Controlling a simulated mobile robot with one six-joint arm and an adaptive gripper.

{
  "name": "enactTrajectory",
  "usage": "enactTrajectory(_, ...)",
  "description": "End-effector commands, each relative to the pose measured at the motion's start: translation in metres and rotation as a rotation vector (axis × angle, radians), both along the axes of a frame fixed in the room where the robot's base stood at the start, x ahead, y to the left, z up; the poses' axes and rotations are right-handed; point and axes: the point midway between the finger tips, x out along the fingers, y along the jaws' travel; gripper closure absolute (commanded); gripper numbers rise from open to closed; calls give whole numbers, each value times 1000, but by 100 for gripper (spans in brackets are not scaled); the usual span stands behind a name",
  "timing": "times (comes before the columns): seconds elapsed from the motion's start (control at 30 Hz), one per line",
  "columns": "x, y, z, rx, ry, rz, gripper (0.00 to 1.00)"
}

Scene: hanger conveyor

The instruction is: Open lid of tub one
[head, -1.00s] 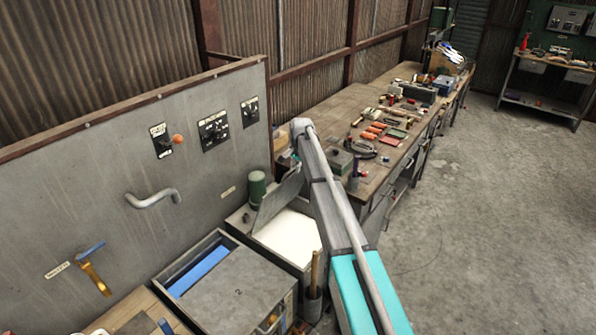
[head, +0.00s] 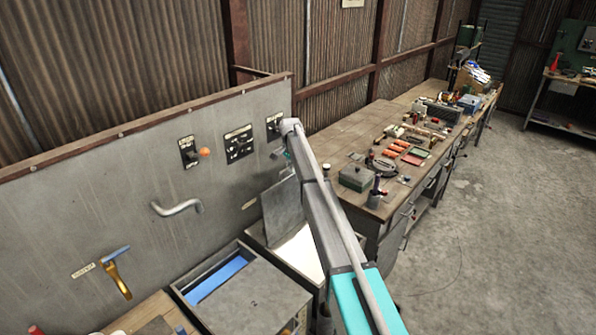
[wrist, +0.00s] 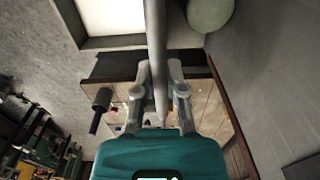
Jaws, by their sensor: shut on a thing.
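The open tub (head: 283,262) with pale white contents stands beyond the tub marked 2; I take it as tub one. Its grey lid (head: 281,205) stands steeply raised, close to upright, at the tub's wall side. My gripper (wrist: 160,75) is shut on a grey bar-like part of the lid, seen nearly edge-on in the wrist view. In the head view my arm hides the gripper's fingers and the tub's right side. The tub's white opening (wrist: 112,15) shows at the top left of the wrist view.
The tub marked 2 (head: 255,305) stands nearer, with a blue strip showing at its left. A grey panel (head: 110,190) with switches and a bent handle (head: 177,208) rises behind. A cluttered workbench (head: 345,140) lies beyond. A green cylinder (wrist: 208,12) is close to the lid.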

Motion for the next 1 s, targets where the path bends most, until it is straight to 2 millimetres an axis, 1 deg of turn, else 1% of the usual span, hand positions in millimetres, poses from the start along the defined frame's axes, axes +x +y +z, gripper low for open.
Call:
enactTrajectory(0.33, 2, -1, 1, -1, -4, -2, 100)
enactTrajectory(0.37, 2, -2, 1, -1, -4, -2, 79)
enactTrajectory(0.5, 2, -2, 1, -2, -4, -3, 53)
enactTrajectory(0.53, 2, -3, 1, -2, -4, -3, 49)
enactTrajectory(0.9, 2, -3, 0, -2, -4, -3, 49)
enactTrajectory(1.0, -1, -3, 2, -5, 1, -4, 49)
